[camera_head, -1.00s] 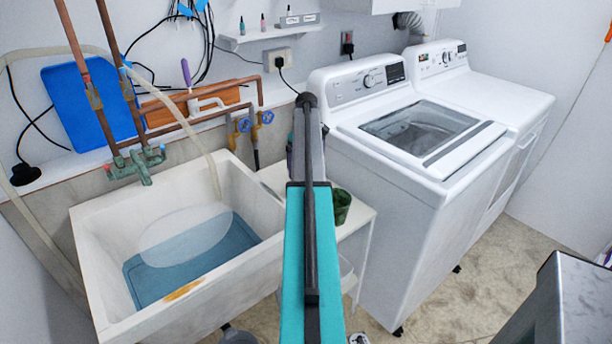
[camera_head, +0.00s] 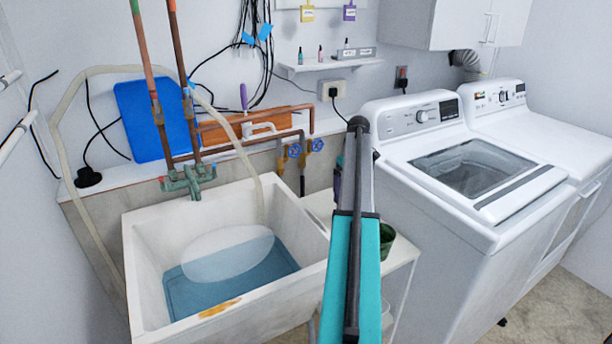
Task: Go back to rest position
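My arm, a teal and grey link with a dark bar along its top, reaches up from the bottom edge in the head view, right of centre. Its far end covers part of the wall between the sink and the washing machine. I cannot make out my gripper or its fingers. I see nothing held.
A white utility sink (camera_head: 145,275) with blue water stands left of my arm. A white washing machine (camera_head: 425,200) and a second white appliance (camera_head: 545,130) stand to the right. A small white table (camera_head: 403,254) with a dark green pot (camera_head: 387,238) sits between. Floor (camera_head: 560,310) shows at lower right.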

